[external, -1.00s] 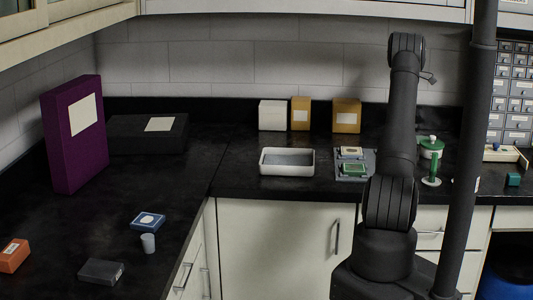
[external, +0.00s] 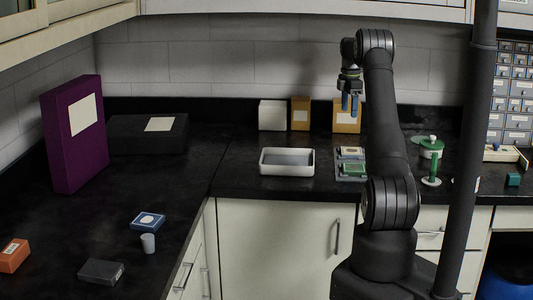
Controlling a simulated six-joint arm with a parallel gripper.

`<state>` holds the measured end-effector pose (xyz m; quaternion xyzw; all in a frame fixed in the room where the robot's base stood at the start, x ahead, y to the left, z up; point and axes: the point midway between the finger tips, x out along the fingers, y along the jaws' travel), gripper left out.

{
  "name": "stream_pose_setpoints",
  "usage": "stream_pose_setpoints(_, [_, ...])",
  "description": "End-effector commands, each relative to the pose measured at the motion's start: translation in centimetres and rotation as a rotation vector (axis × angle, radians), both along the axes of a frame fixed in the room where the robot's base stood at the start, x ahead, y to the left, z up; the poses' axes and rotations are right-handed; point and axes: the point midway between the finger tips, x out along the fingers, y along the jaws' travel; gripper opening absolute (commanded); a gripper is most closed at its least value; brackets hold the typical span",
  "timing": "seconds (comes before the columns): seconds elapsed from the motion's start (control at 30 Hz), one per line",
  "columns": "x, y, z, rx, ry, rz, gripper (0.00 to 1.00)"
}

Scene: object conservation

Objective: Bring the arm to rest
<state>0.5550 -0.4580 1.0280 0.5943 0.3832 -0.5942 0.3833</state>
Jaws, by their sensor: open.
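A white tray (external: 287,173) and a grey tray holding small items (external: 351,164) lie below my gripper. A dark pole (external: 475,150) rises in front. A tall purple box (external: 74,135) stands left.

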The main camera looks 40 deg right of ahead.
Motion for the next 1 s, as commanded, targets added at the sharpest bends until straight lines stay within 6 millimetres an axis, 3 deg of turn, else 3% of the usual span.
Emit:
stream_pose_setpoints(0.4, [5.0,7.0,0.0,0.0,0.0,0.115,0.62])
stream_pose_setpoints(1.0, [10.5,17.6,-0.1,0.0,0.0,0.276,0.62])
